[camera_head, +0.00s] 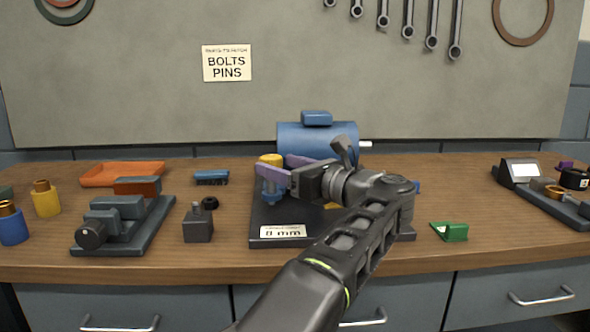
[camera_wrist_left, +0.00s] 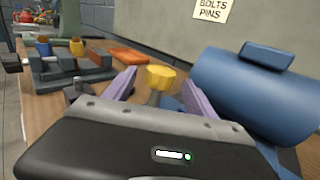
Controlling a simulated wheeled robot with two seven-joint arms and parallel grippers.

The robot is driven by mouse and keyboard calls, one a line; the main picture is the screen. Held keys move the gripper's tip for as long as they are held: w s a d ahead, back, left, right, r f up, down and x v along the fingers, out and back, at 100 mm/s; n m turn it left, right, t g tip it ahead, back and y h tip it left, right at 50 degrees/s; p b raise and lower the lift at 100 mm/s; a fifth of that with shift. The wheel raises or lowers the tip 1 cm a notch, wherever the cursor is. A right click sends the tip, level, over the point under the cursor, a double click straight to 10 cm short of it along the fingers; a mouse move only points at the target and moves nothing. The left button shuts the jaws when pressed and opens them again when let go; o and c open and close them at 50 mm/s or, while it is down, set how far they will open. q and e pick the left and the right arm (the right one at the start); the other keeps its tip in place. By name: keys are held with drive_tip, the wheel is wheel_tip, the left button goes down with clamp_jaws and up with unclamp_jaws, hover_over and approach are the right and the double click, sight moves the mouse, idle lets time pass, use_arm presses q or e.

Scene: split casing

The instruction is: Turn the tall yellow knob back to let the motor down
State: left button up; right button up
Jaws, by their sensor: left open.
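The tall yellow knob (camera_head: 271,159) stands on the left part of a dark base plate (camera_head: 262,215); it also shows in the left wrist view (camera_wrist_left: 160,74). The blue motor (camera_head: 300,138), a cylinder with a small box on top, is at the back of the plate and large at right in the left wrist view (camera_wrist_left: 240,95). My left gripper (camera_head: 274,165) is open, its purple fingers on either side of the knob. I cannot tell whether they touch it. My arm hides the plate's right part. My right gripper is not in view.
A dark vise (camera_head: 118,220), an orange tray (camera_head: 105,176) and yellow and blue bottles stand left. A small dark block (camera_head: 198,225) is near the plate's left edge. A green piece (camera_head: 450,231) lies right, and a device with a screen (camera_head: 520,172) stands far right.

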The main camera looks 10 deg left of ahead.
sight(279, 165)
use_arm(q)
drive_tip(key=v, duration=0.4)
drive_tip(key=shift+d+r+p, duration=0.1)
drive_tip(key=shift+d+p, duration=0.05)
drive_tip(key=shift+p, duration=0.2)
drive_tip(key=shift+s+d, duration=0.2)
drive_tip(key=shift+s, duration=0.05)
